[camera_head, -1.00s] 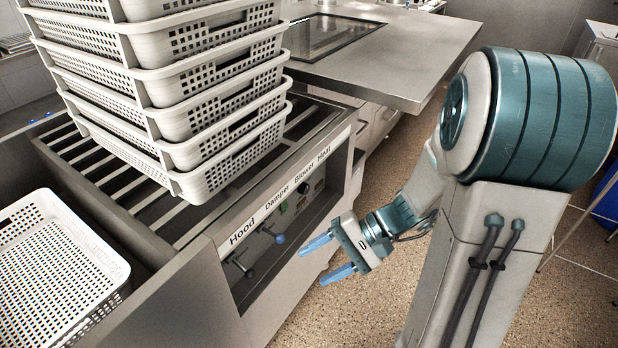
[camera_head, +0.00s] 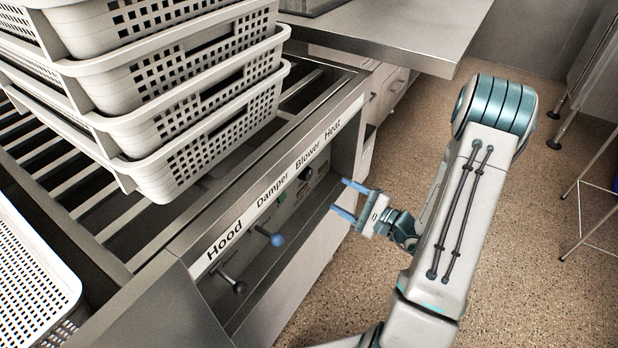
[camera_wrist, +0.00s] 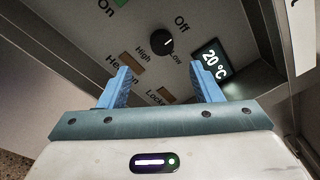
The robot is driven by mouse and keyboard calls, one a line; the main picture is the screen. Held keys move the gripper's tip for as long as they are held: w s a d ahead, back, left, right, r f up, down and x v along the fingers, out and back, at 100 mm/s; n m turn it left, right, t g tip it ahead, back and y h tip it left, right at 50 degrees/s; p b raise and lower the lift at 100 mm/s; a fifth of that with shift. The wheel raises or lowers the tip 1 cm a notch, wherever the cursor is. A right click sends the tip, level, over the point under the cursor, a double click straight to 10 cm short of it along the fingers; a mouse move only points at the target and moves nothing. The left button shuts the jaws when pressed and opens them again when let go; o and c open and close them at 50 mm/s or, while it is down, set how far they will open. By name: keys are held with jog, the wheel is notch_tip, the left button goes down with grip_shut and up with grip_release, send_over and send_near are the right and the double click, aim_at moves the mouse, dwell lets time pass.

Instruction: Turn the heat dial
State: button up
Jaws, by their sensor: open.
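A round black dial (camera_wrist: 168,46) sits on the grey panel between the words High and Low in the wrist view. A lit display (camera_wrist: 212,60) beside it reads 20 °C. In the head view a small dark knob (camera_head: 306,173) shows on the recessed panel below the Blower and Heat labels; it looks like the same dial. My gripper (camera_head: 341,197) is open and empty, its two blue fingers pointing left toward the panel. In the wrist view my gripper (camera_wrist: 160,78) has its fingers spread, with the dial beyond the tips, slightly right of the middle. No contact shows.
A lever with a blue knob (camera_head: 277,239) and a dark-knobbed lever (camera_head: 239,287) stick out nearer the Hood label. A green button (camera_head: 282,197) is on the panel. White perforated baskets (camera_head: 190,150) stand stacked on the slatted top.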

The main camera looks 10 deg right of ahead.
aim_at(309, 176)
jog(key=b+x, duration=0.1)
jog(key=x, duration=1)
jog(key=shift+w+d+f, duration=0.1)
jog(key=shift+d, duration=0.05)
jog(key=c, duration=1)
